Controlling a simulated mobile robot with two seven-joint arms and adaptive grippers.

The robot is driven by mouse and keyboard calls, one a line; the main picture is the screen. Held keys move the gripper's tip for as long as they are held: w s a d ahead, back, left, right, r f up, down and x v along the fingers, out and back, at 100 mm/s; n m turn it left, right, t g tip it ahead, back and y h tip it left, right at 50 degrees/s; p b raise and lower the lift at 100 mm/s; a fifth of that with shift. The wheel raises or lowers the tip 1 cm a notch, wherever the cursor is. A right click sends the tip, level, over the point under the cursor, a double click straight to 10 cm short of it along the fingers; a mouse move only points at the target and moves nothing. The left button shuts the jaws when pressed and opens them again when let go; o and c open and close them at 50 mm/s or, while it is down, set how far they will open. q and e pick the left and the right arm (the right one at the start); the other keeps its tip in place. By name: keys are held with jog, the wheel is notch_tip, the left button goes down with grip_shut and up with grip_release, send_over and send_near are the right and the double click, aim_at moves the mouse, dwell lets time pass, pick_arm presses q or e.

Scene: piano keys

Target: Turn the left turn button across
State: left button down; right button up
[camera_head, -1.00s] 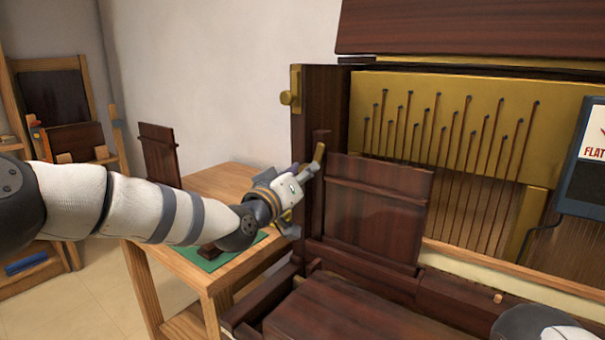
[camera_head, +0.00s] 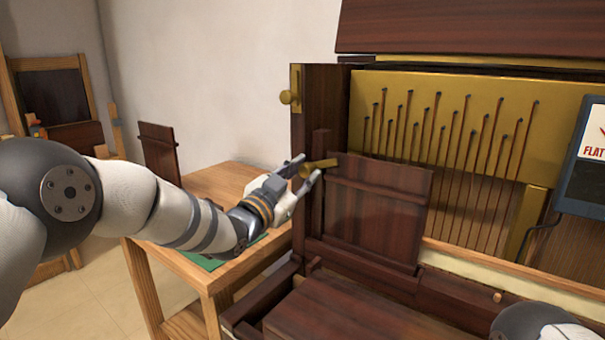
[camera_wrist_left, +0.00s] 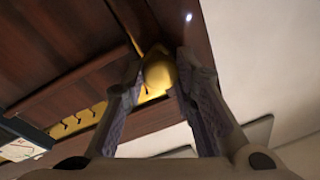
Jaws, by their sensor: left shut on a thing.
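The left turn button (camera_head: 321,164) is a small brass piece on the dark post at the upper left corner of the removable-looking wood panel (camera_head: 380,210). It lies nearly level, its right end reaching toward the panel's top left corner. My left gripper (camera_head: 308,168) is shut on the button, one finger above and one below it. In the left wrist view the button's rounded brass end (camera_wrist_left: 158,73) sits between the two fingers (camera_wrist_left: 155,95). My right gripper is out of the picture.
A wooden table (camera_head: 215,180) stands at the left. A dark tuner-like device (camera_head: 582,165) is at the right, by the strings. Part of my right arm shows at the lower right.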

pick_arm(q)
jog(key=shift+m+h, duration=0.5)
jog(key=shift+m, duration=1.9)
jog(key=shift+a, duration=0.1)
jog(key=c, duration=1.3)
grip_release()
jog(key=v, duration=1.2)
jog(key=shift+r, duration=0.2)
jog(key=shift+a, duration=0.1)
